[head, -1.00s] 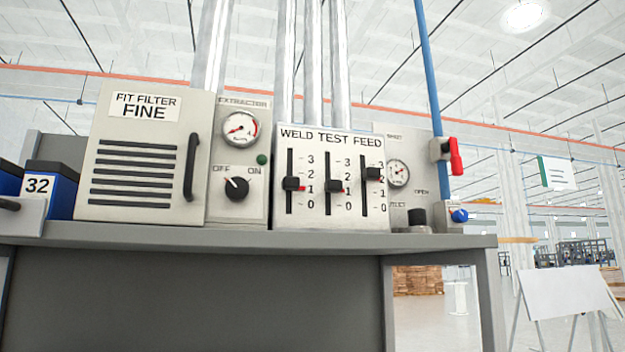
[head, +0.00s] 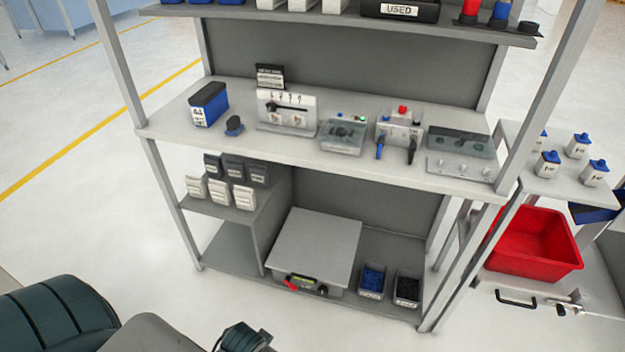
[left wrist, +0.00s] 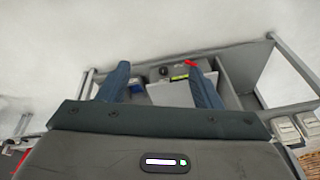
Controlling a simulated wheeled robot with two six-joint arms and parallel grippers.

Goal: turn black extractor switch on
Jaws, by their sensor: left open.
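Beyond the fingers is a grey flat-topped unit with a red lever (left wrist: 192,63) and a black knob (left wrist: 164,71). In the head view what looks like the same flat-topped unit (head: 315,243) sits on the low shelf. Dark parts of my own arm fill the lower left of the head view. My right gripper is not in view.
A grey shelf rack (head: 310,160) carries several devices, including a slider box (head: 287,110) and a blue case (head: 208,104). Blue (head: 371,280) and black (head: 407,288) part bins sit low on the right. A red crate (head: 535,245) stands further right. Floor at left is clear.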

